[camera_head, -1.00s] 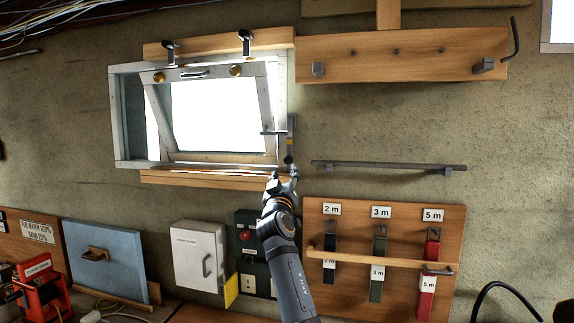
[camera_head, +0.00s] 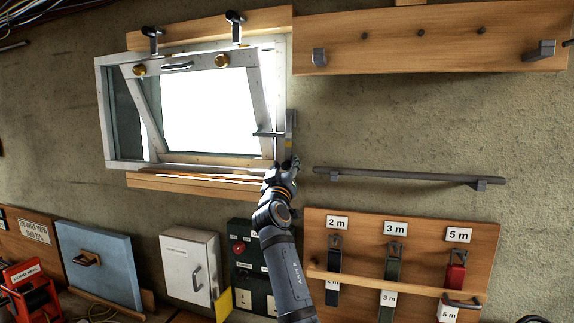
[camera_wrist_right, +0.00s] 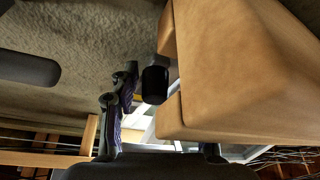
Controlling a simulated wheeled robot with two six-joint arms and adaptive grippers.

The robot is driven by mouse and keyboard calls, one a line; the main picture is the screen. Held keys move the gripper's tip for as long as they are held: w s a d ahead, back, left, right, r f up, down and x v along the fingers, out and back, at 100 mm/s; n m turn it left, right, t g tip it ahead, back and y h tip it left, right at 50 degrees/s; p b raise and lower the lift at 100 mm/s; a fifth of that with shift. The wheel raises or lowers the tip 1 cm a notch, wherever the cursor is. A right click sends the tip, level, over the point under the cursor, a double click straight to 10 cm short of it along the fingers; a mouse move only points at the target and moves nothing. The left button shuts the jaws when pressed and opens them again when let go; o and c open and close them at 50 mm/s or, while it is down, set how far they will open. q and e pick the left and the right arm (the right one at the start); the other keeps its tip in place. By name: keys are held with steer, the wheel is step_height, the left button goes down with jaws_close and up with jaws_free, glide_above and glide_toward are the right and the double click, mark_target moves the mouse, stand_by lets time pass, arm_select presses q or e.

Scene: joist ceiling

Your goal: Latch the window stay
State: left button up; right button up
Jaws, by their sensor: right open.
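The window (camera_head: 205,105) is a pale frame with its inner sash (camera_head: 188,68) tilted inward. Beside its right jamb is the window stay (camera_head: 289,131), a grey metal upright with a short bar (camera_head: 267,134) reaching left to the sash edge. My right gripper (camera_head: 287,166) is open at the stay's lower end, by the window's lower right corner. In the wrist view a dark rounded end (camera_wrist_right: 155,82) shows beside the right gripper's finger; I cannot tell if they touch. The left gripper is not in view.
A wooden sill (camera_head: 195,183) runs below the window, close to the gripper. A grey rail (camera_head: 405,176) is on the wall to the right. Below are a white box (camera_head: 188,265), a dark green socket panel (camera_head: 253,270) and a board with tagged straps (camera_head: 480,235).

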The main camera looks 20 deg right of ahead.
steer(key=shift+s+a+r, duration=0.2)
steer(key=shift+s+r, duration=0.15)
steer(key=shift+s, duration=0.25)
steer(key=c, duration=0.3)
steer(key=shift+s, duration=0.1)
steer(key=shift+c, duration=1.3)
jaws_close()
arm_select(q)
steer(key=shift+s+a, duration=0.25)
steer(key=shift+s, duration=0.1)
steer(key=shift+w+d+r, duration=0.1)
